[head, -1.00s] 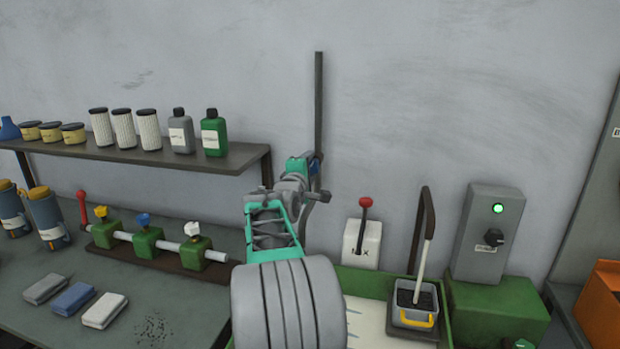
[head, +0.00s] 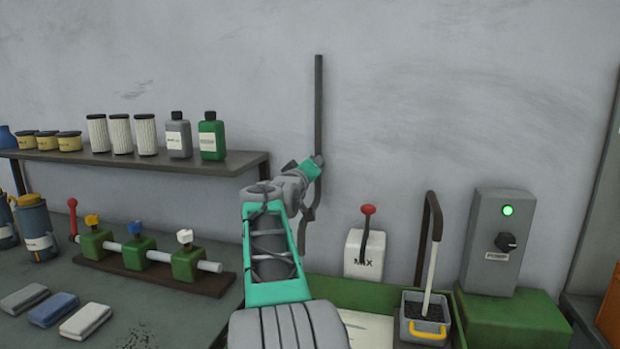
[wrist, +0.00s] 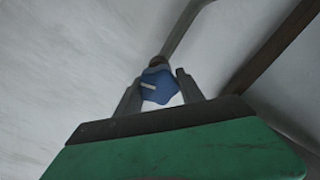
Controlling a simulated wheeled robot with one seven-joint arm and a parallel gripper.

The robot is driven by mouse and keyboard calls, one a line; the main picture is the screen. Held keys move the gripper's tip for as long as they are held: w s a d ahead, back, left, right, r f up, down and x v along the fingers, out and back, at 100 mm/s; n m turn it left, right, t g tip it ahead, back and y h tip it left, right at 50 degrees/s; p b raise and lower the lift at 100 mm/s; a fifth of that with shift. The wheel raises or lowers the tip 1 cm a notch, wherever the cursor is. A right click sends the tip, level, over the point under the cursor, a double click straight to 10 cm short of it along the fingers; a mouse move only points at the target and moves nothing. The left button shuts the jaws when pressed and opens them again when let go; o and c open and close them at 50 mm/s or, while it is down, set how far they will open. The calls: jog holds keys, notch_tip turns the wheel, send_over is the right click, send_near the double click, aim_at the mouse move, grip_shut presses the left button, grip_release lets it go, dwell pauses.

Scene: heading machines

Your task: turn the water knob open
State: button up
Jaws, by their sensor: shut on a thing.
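In the wrist view a blue star-shaped knob (wrist: 157,90) with a pale bar mark sits between the two fingers of my gripper (wrist: 158,78). The fingers are shut on it from both sides. Behind the knob are a small brown fitting and a grey pipe (wrist: 184,30) running up. In the head view my grey and teal arm reaches to the dark upright pipe (head: 319,105) on the wall. My wrist hides the fingers and the held knob there.
A shelf (head: 215,166) with bottles is left of my arm. Below it is a valve rack (head: 150,272) with yellow, blue and white knobs. Right of my arm stand a MIX lever box (head: 362,252), a grey bucket (head: 424,332) and a switch box (head: 495,250) with a green light.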

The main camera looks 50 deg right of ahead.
jog(key=shift+m+b, duration=0.6)
jog(key=shift+m, duration=0.4)
jog(key=o, duration=1.4)
jog(key=shift+c, duration=0.2)
jog(key=b+v, duration=0.1)
jog(key=v, duration=0.6)
jog(key=shift+s+a, duration=0.2)
jog(key=shift+a, duration=0.2)
